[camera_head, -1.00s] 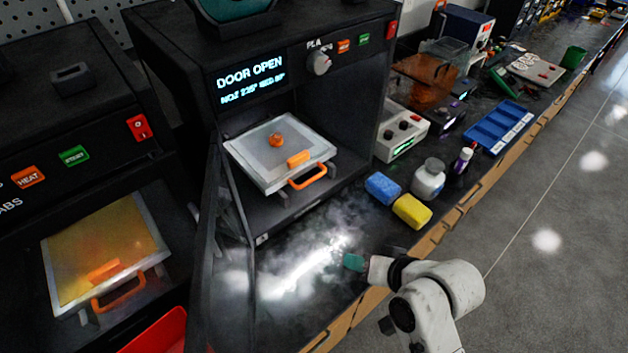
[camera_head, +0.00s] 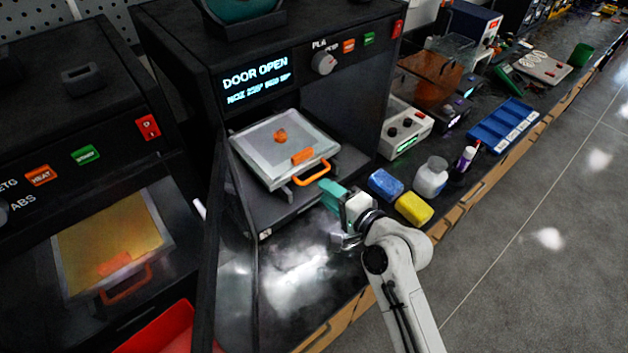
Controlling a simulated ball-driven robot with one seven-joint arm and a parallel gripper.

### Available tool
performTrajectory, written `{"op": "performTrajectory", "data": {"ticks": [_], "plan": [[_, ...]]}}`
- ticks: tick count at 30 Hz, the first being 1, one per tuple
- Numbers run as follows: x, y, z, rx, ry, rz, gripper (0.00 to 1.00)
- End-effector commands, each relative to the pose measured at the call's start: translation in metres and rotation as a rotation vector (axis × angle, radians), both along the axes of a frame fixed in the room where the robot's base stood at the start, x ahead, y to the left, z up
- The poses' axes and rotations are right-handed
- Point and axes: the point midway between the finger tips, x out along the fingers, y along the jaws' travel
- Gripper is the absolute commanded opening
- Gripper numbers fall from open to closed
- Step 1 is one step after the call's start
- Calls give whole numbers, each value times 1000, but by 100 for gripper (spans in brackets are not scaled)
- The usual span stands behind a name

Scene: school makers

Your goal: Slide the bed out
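The printer (camera_head: 285,115) in the middle has its door (camera_head: 226,240) swung open to the left, and its display reads DOOR OPEN. Its bed (camera_head: 262,166) is a light grey square plate inside the chamber, with an orange clip and an orange loop handle (camera_head: 313,178) at the front. A small orange printed piece (camera_head: 281,136) sits on the plate. My gripper (camera_head: 328,188), with teal fingertips, is just in front of and slightly right of the handle, close to it. Whether it touches the handle, and how far its fingers are apart, I cannot tell.
A second printer (camera_head: 90,190) is at left, shut, with a red bin (camera_head: 165,330) below. The bench front between door and sponges is clear.

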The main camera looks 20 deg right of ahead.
Motion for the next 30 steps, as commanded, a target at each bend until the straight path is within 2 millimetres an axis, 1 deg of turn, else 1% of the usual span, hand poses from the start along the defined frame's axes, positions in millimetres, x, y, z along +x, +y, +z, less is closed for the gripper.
{"op": "performTrajectory", "data": {"ticks": [1,3,9,14,22,23,30], "plan": [[10,3,-1,-1,0,2,35],[22,7,-3,-1,0,2,35],[45,15,-10,-2,0,1,35],[54,18,-12,-3,0,2,35],[55,18,-13,-3,0,2,35],[55,18,-13,-3,0,2,34],[54,18,-12,-3,0,2,11]]}}
